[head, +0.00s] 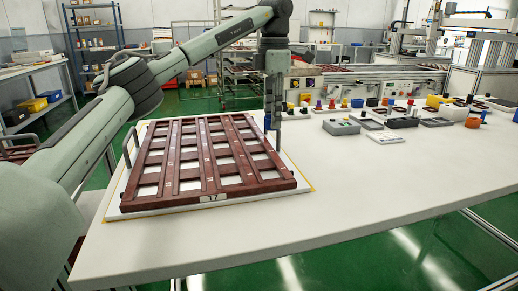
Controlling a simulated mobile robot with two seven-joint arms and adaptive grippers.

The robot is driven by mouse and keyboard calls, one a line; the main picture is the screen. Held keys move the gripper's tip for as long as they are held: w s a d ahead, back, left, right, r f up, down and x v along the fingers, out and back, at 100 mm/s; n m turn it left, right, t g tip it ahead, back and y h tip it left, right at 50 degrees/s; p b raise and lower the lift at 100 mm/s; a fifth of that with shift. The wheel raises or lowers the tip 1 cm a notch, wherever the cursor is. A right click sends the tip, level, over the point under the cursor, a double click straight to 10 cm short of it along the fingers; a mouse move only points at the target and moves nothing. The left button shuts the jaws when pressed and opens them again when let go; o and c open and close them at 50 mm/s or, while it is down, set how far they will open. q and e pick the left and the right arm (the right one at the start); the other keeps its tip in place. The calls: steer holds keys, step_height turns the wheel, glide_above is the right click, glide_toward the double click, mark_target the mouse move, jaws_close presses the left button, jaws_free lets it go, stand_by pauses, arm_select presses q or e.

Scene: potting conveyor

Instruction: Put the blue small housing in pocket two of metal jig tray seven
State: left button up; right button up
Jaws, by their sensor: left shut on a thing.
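The jig tray (152,206) is a dark reddish-brown grid of open pockets, lying on a white board at the left of the table. A small label on its front edge seems to end in 7. My left gripper (272,128) points down over the tray's far right edge. It is shut on a small blue thing, the blue small housing (267,122), of which only a sliver shows at the fingers. Whether it touches the tray is unclear. My right gripper is out of view.
Several small coloured parts (331,103) and grey boxes (341,127) stand along the back right of the table. A white flat plate (385,138) lies before them. The front and right of the white table (370,190) are clear. A conveyor (355,82) runs behind.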

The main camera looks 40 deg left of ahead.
arm_select(q)
steer(key=s+f, duration=0.1)
steer(key=s+a, duration=0.1)
steer(key=s, duration=0.1)
steer(key=s+f, duration=0.1)
steer(key=shift+s+a+f, duration=0.15)
steer(key=shift+f, duration=0.2)
step_height(320, 180, down, 4)
steer(key=shift+f, duration=0.1)
steer(key=o, duration=0.8)
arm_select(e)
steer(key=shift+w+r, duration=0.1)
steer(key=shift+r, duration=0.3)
arm_select(q)
steer(key=shift+r, duration=0.2)
step_height(320, 180, up, 12)
steer(key=p, duration=0.1)
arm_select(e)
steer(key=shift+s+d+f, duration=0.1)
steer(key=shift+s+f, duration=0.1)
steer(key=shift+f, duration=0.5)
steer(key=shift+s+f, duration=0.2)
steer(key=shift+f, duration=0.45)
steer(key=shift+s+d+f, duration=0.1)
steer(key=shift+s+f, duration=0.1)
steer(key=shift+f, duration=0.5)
arm_select(q)
steer(key=shift+f, duration=0.1)
